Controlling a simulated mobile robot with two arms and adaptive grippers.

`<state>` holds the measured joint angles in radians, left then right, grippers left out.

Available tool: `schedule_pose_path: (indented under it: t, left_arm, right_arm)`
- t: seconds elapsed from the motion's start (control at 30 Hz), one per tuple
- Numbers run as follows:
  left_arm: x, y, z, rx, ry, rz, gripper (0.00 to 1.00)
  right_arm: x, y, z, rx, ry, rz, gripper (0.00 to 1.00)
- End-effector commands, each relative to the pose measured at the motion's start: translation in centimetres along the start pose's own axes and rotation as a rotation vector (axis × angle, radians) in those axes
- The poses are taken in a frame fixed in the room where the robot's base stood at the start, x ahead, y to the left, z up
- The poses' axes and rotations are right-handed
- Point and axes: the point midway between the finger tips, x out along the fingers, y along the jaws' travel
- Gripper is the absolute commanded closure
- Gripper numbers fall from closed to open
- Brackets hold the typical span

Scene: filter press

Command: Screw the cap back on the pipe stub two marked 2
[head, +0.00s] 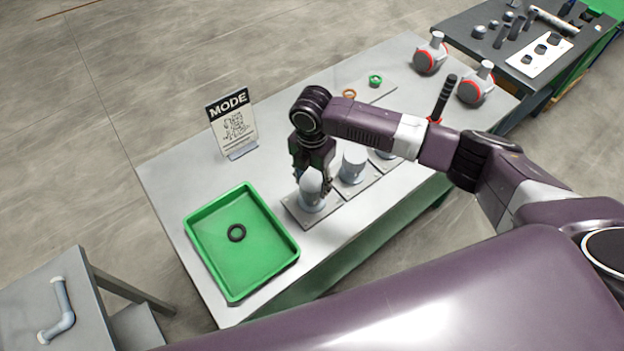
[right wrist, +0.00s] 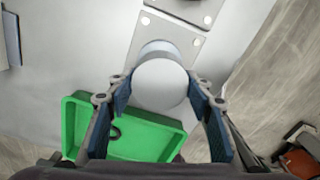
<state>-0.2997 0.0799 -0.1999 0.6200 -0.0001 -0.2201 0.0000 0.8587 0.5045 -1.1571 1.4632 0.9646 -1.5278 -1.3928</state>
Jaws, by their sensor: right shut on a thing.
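A light grey pipe stub (head: 313,202) stands upright on a square plate at the near end of a row of stubs on the bench. A rounded grey cap (head: 311,182) sits at its top; in the right wrist view the cap (right wrist: 160,84) is a pale disc. My right gripper (right wrist: 159,88) is shut on the cap, with a blue-padded finger on each side. In the head view the gripper (head: 314,178) hangs over this stub. Other stubs (head: 353,165) stand behind it, partly hidden by my arm. No number marks are readable. My left gripper is not in view.
A green tray (head: 191,238) with a black ring (head: 237,233) lies left of the stubs. A MODE sign (head: 233,125) stands at the back left. An orange ring (head: 349,94), a green ring (head: 375,80) and red-grey casters (head: 430,55) are farther back.

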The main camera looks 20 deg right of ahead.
Motion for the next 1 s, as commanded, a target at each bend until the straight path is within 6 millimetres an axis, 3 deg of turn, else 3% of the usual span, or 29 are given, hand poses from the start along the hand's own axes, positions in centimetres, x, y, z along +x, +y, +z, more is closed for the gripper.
schedule_pose_path:
  t: [0.3, 0.67, 1.0]
  left_arm:
    - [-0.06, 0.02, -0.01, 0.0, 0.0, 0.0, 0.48]
    - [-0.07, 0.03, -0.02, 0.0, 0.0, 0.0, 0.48]
    - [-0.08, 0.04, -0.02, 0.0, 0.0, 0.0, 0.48]
  right_arm:
    - [-0.63, 0.48, 0.39, 0.031, -0.007, 0.014, 0.71]
    - [-0.64, 0.46, 0.39, 0.406, -0.005, 0.014, 0.71]
    - [-0.65, 0.45, 0.41, 0.433, -0.005, 0.014, 0.71]
